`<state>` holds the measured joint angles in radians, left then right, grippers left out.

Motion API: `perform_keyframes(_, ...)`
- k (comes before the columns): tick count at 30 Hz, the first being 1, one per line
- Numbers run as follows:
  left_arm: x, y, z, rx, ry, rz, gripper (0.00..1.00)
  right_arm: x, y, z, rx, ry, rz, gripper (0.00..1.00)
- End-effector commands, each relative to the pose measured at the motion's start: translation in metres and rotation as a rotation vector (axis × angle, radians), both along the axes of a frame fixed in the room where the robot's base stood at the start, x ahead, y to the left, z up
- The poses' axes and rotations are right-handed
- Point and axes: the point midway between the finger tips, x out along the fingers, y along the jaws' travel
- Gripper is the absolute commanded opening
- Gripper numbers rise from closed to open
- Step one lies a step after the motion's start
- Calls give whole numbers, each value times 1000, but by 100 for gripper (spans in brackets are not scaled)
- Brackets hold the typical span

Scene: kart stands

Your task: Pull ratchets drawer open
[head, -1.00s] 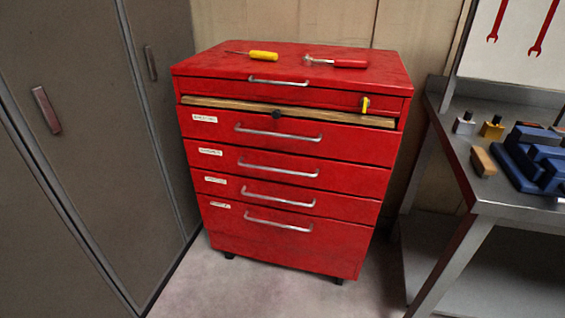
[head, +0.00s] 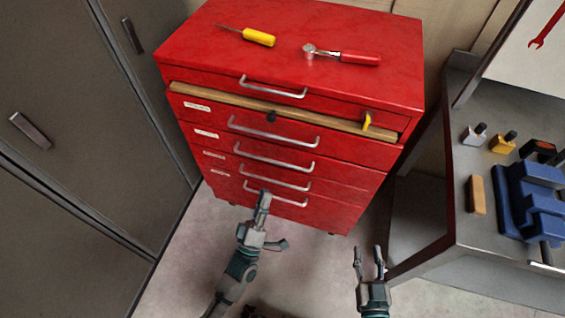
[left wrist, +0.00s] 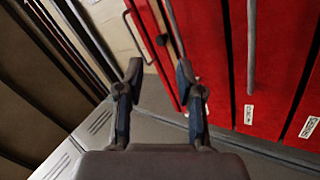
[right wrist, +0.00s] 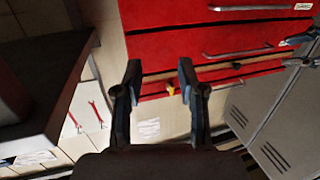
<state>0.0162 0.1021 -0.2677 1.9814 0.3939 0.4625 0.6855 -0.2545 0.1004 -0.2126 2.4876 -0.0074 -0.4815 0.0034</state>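The red tool chest (head: 290,40) stands ahead with several stacked drawers, each with a metal bar handle. Small white labels sit at the drawers' left ends, too small to read, so I cannot tell which is the ratchets drawer. The labelled drawers look shut. Top labelled drawer's handle (head: 272,134); lowest handle (head: 275,195). My left gripper (head: 268,215) is open and empty, in front of the lower drawers in the head view; drawer fronts (left wrist: 272,60) show in its wrist view. My right gripper (head: 369,258) is open and empty, right of and nearer than the chest.
A yellow screwdriver (head: 257,37) and a red-handled ratchet (head: 345,57) lie on the chest top. A wooden strip (head: 280,110) with a yellow key-like piece (head: 367,121) runs below the top front. Grey lockers (head: 60,90) stand left; a metal workbench (head: 475,235) with a blue vise stands right.

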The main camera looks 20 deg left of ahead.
Motion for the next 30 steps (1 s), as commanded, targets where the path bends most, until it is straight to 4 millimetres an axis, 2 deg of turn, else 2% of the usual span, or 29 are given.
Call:
perform_keyframes(1, 3, 7, 7, -70, 74, -36, 37, -17, -6, 4, -34, 129, -7, 40)
perform_keyframes(3, 4, 17, -21, -173, 191, -74, 37, -43, -15, -25, -75, 318, -16, 40)
perform_keyframes(6, -1, 30, -54, -291, 314, -101, 37, -79, -24, -55, -119, 524, -23, 40)
perform_keyframes(9, -6, 38, -78, -365, 386, -110, 37, -104, -30, -72, -145, 647, -27, 40)
perform_keyframes(11, -6, 41, -86, -388, 408, -112, 37, -111, -31, -79, -153, 684, -29, 40)
perform_keyframes(14, 2, 42, -91, -402, 419, -112, 37, -114, -32, -84, -155, 699, -28, 40)
perform_keyframes(17, 18, 41, -89, -402, 419, -113, 37, -111, -30, -84, -150, 678, -26, 40)
perform_keyframes(30, 118, 37, -68, -399, 416, -114, 37, -82, -18, -63, -97, 470, -15, 40)
